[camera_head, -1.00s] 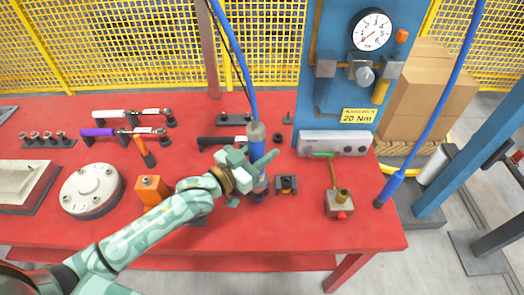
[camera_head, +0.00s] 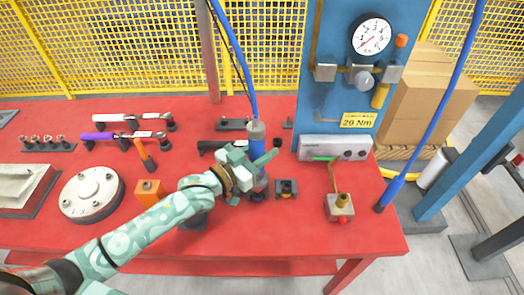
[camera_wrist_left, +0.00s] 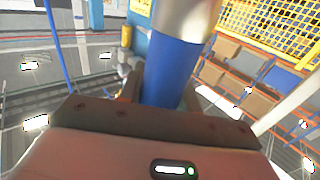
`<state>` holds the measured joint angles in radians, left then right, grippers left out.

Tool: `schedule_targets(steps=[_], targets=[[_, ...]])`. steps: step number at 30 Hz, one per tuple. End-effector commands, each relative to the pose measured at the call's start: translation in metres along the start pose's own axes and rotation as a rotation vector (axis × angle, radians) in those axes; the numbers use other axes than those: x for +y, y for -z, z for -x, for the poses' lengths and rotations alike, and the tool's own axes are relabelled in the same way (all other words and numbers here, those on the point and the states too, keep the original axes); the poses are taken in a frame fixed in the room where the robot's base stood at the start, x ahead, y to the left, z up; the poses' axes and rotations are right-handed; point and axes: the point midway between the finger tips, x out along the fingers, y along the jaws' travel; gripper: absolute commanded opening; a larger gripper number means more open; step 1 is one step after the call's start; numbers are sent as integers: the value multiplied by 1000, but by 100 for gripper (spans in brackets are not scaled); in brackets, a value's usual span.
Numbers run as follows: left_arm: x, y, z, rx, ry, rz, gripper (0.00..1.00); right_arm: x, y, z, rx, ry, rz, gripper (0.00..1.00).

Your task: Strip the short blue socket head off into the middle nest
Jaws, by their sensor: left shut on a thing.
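A blue cylindrical tool (camera_head: 257,151) with a grey top stands upright above the red table, hanging from a blue hose. My left gripper (camera_head: 252,172) is shut around its body from the left; the blue body also fills the middle of the left wrist view (camera_wrist_left: 172,70). The tool's lower end (camera_head: 259,186) is just below the gripper, at or just above a small dark round part (camera_head: 257,196) on the table. Contact there cannot be told. A dark square nest block (camera_head: 287,189) sits just right. The short blue socket head cannot be made out clearly. My right gripper is not visible.
An orange block (camera_head: 149,192) and a white round flange (camera_head: 92,194) lie left on the red table (camera_head: 330,240). The blue gauge panel (camera_head: 345,100) rises behind. The front middle is clear.

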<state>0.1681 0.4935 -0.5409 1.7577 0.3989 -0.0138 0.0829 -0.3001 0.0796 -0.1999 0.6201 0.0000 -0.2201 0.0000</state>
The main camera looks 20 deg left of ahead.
Motion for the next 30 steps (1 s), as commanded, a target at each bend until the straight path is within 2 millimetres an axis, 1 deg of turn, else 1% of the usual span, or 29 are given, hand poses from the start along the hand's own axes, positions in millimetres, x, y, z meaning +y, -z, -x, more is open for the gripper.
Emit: schedule_targets(steps=[6, 17, 30], targets=[[-4, 1, -4, 3, 0, 0, 0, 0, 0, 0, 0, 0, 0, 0], [-5, 2, -4, 3, 0, 0, 0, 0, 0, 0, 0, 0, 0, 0], [-10, 2, -9, 4, 0, 1, 0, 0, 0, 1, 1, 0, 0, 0]])
